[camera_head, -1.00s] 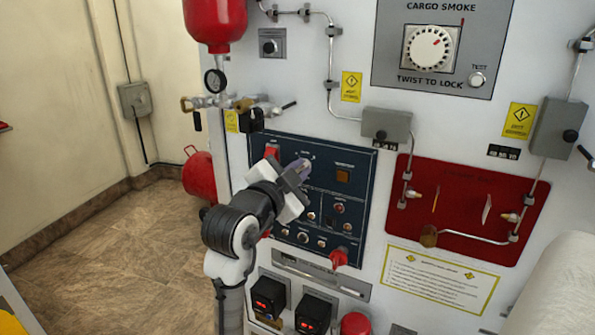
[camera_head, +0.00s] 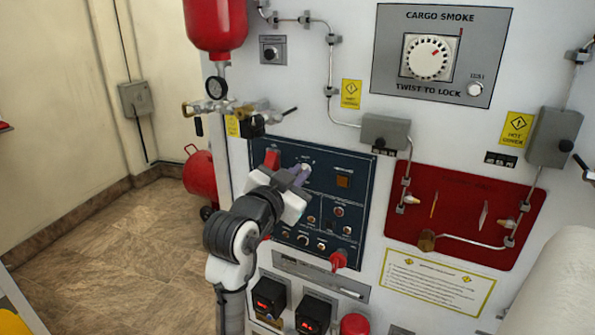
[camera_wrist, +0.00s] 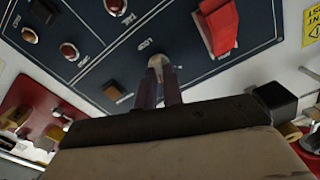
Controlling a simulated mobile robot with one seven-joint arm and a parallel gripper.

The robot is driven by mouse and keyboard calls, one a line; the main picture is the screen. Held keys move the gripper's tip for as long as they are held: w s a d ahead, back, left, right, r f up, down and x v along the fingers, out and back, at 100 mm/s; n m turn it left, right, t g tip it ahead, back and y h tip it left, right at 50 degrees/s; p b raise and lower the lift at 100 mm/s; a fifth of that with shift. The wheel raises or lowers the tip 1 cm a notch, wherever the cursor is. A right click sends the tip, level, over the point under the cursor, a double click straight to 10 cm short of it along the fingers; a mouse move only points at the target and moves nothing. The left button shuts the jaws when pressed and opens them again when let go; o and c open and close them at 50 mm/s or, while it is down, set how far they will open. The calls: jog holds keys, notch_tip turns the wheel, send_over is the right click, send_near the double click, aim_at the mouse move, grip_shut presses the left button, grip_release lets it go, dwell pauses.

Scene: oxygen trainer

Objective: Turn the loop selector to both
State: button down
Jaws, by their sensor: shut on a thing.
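The loop selector is a small pale knob (camera_wrist: 156,62) on the dark blue panel (camera_wrist: 140,25), beside lettering that appears upside down in the wrist view. My gripper (camera_wrist: 158,73) is shut on this knob, one finger on each side of it. In the head view my gripper (camera_head: 299,177) reaches the upper part of the blue panel (camera_head: 325,165), and the knob's light top (camera_head: 305,167) shows just past the fingers. The fingers cover much of the knob, so I cannot tell which position it points to.
A red guarded switch (camera_head: 272,159) sits close to the left of the selector. An amber square (camera_head: 343,181) lies to the right, with several small knobs below. A red knob (camera_head: 339,260) juts out at the panel's bottom right. Valves and pipes (camera_head: 250,115) stick out above.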

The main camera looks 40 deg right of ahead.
jog(key=shift+n+p, duration=0.95)
jog(key=shift+n, duration=1.15)
jog(key=c, duration=1.5)
grip_release()
jog(key=b+v, duration=0.3)
jog(key=v, duration=1.1)
jog(key=shift+b, duration=0.35)
